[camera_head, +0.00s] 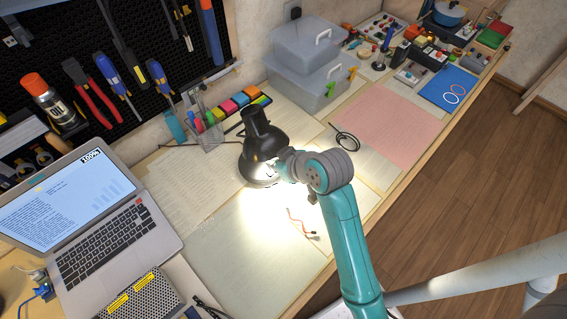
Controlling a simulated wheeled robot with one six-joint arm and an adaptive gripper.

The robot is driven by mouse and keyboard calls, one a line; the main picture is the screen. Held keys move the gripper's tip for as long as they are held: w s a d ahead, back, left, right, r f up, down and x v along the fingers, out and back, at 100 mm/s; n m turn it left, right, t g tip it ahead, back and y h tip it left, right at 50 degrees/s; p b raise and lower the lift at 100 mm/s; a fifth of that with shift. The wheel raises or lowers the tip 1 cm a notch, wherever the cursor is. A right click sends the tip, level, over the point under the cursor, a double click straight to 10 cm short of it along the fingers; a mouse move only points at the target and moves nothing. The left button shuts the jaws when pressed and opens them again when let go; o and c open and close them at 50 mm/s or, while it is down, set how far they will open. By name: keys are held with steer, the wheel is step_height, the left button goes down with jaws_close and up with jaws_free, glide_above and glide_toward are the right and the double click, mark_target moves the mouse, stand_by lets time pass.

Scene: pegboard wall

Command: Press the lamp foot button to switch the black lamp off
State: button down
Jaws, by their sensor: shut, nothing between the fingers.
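The black lamp (266,136) stands on the desk in the middle of the head camera view. It is lit, with a bright pool of light on the desk below and in front of it. Its round foot (250,172) shows partly under the lamp head. My gripper (276,170) is shut and empty, close beside the lamp head on its right and over the foot's right side. The foot button cannot be made out, and I cannot tell whether the gripper touches the lamp. My teal arm reaches in from the lower right.
A pen holder (207,134) stands left of the lamp, and grey storage boxes (306,78) stand behind it. An open laptop (100,232) is at the left. A small red wire (300,223) lies in front of the lamp. The pink mat (389,124) at the right is mostly clear.

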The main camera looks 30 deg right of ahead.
mark_target(270, 174)
steer(key=f, duration=0.3)
steer(key=shift+w+a+f, duration=0.15)
steer(key=shift+w+f, duration=0.15)
steer(key=shift+w, duration=0.1)
steer(key=shift+f, duration=0.6)
steer(key=shift+f, duration=0.1)
